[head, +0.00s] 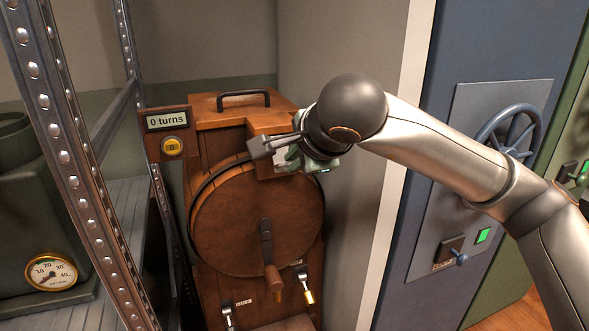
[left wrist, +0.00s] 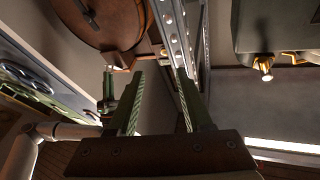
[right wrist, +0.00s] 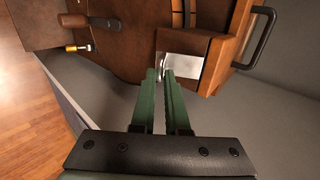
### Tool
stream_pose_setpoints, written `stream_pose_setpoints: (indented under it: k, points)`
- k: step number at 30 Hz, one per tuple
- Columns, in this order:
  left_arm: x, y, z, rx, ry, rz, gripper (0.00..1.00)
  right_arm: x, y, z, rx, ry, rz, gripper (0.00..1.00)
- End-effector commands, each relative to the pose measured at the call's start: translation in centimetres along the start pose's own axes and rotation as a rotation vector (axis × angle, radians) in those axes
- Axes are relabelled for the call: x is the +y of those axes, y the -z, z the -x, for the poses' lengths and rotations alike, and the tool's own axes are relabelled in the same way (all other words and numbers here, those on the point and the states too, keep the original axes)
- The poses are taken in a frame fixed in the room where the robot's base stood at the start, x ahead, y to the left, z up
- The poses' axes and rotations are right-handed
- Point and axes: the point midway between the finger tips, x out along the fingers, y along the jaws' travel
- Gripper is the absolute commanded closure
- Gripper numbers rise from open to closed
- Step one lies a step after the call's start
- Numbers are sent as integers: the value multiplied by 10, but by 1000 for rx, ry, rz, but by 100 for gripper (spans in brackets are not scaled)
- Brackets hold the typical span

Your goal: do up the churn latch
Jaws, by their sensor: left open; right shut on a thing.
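The wooden churn (head: 200,115) stands in the middle of the head view, with a round drum (head: 235,220) on its front and a dark crank (head: 267,240) hanging down. The latch is a wooden block with a bright metal plate (right wrist: 190,68) at the drum's upper right. My right gripper (head: 280,150) reaches it from the right. In the right wrist view its green fingers (right wrist: 160,72) are shut on a small metal latch part at the plate's edge; the fingers mostly hide it. My left gripper (left wrist: 158,72) is open and empty, below the churn in its own wrist view.
A counter (head: 168,122) reading "0 turns" with a yellow button sits at the churn's upper left. A blue cabinet with a handwheel (head: 510,130) is at the right.

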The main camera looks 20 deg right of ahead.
Motion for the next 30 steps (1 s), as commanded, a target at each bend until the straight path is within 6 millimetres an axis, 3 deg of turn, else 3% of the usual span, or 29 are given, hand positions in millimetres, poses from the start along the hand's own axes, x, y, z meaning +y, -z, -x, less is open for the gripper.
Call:
stream_pose_setpoints:
  k: [6, 9, 23, 30]
  points:
    - [1, 89, 11, 384, -18, -110, 50, 7, 0, -6, -1, 44, 1, 100]
    - [6, 118, 23, 520, -30, -146, 50, 8, 0, -8, -1, 67, 1, 100]
    - [17, 82, 34, 516, -47, -88, 50, 13, 0, -15, -3, 179, 0, 100]
    - [25, 53, 41, 505, -53, -42, 50, 17, 0, -22, -5, 267, 0, 100]
